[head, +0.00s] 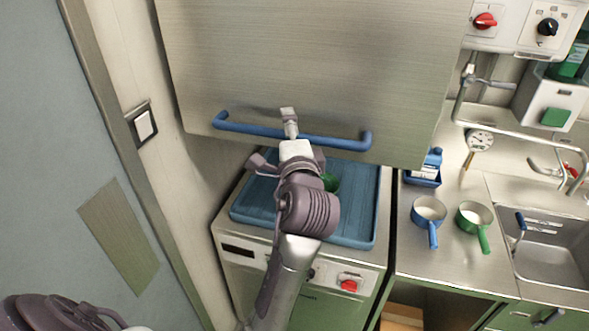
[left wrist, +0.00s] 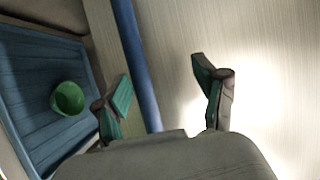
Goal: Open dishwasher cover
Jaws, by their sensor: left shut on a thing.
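The dishwasher cover (head: 320,60) is a large brushed-steel hood, raised clear of the dishwasher base (head: 240,262). A blue bar handle (head: 240,127) runs along its lower front edge. My left gripper (head: 290,125) is at the middle of this bar, shut on it. In the left wrist view the blue handle (left wrist: 138,65) passes between the fingers of my left gripper (left wrist: 163,78), with steel behind. Below the cover a blue rack (head: 258,203) lies on the base; a green cup (head: 330,182) on it is partly hidden by my arm. My right gripper is out of view.
A wall with a switch (head: 145,126) is close on the left. A steel counter (head: 445,257) to the right holds a blue pan (head: 429,210) and a green pan (head: 474,216). A sink (head: 555,255) is farther right.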

